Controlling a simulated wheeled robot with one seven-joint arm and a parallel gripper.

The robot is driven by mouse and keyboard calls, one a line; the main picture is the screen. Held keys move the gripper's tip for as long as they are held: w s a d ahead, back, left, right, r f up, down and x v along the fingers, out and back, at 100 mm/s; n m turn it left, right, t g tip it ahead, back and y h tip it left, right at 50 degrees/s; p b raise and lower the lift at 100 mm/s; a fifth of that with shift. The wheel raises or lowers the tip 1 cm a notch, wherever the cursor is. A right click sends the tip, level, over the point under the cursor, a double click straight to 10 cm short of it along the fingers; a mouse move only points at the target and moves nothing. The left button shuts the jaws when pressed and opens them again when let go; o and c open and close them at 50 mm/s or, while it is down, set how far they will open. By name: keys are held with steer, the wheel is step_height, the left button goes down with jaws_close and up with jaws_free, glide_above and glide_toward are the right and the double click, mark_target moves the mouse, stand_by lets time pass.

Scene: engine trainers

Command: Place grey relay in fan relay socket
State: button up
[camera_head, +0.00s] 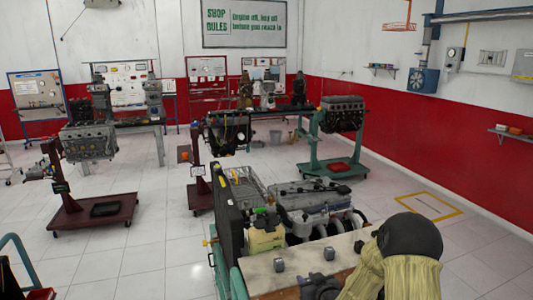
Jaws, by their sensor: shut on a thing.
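Two small grey blocks that look like relays stand on the pale board at the front of the engine trainer. One grey block (279,265) is to the left and the other grey block (329,254) is to the right, by the arm. My arm comes in at the lower right. A dark part at the bottom edge, just below the right block, appears to be my gripper (320,287). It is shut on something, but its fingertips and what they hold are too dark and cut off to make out. I cannot pick out the fan relay socket.
The pale board (262,283) lies in front of the trainer's engine (312,197) and its dark upright panel (229,222). Other engine stands (88,205) are further back. The tiled floor on the left has free room. A yellow floor marking (430,205) is at the right.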

steer(key=s+d+f+m+h+b, duration=0.2)
steer(key=s+f+m+h, duration=0.1)
steer(key=s+f, duration=0.8)
step_height(320, 180, down, 2)
steer(key=shift+s+f+m+t+h, duration=0.2)
steer(key=shift+f+m+t+h, duration=0.15)
steer(key=shift+h, duration=0.25)
steer(key=shift+w+r, duration=0.1)
